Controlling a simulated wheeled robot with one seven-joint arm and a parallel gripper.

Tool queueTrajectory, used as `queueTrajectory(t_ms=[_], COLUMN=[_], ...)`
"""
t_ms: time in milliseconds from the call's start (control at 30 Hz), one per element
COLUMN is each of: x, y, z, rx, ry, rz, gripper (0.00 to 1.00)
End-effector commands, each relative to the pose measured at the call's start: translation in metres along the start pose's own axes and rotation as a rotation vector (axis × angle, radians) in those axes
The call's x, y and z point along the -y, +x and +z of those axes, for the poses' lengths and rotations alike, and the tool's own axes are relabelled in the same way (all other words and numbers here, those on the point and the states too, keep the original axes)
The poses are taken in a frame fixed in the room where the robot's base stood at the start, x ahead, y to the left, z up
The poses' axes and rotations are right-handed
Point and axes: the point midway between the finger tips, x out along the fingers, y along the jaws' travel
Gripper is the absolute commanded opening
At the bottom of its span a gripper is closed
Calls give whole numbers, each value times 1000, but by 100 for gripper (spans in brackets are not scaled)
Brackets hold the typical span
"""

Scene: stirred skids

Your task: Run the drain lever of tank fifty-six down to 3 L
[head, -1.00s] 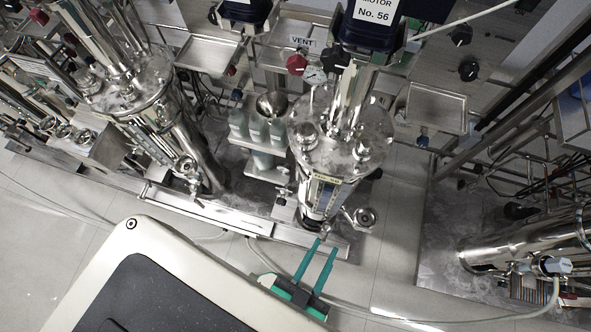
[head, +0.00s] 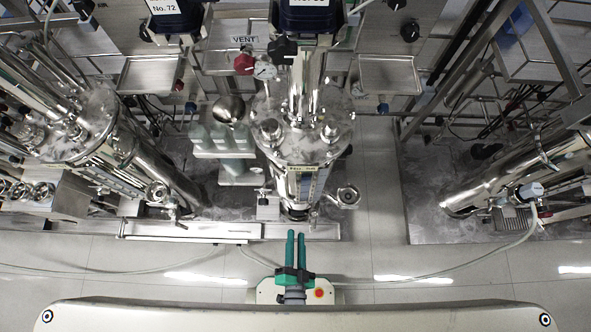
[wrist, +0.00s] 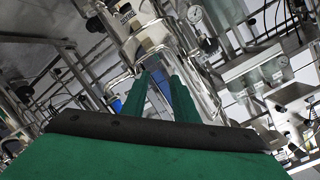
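Tank fifty-six (head: 325,150) is the steel vessel at the centre of the head view, under a motor with a partly cut-off number plate. A narrow level gauge (head: 306,185) runs down its front. Small steel fittings (head: 314,213) sit at its foot; I cannot tell which is the drain lever. My gripper (head: 296,234) has two green fingers pointing at the tank's foot, short of the front ledge, with a gap between them and nothing held. In the wrist view the fingers (wrist: 160,73) point at a steel vessel (wrist: 152,42), probably the same tank.
A steel ledge (head: 220,229) runs along the tank's front. A round steel fitting (head: 347,196) juts out at its right. Pale bottles (head: 225,138) stand at its left. Other tanks stand left (head: 150,165) and right (head: 490,185). A hose crosses the floor (head: 420,262).

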Motion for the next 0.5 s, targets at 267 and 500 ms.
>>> queueTrajectory(t_ms=[267, 500], x=[-73, -106], y=[56, 87], z=[81, 119], rx=[-2, 1], ry=[439, 731], rz=[-8, -12], gripper=[27, 27])
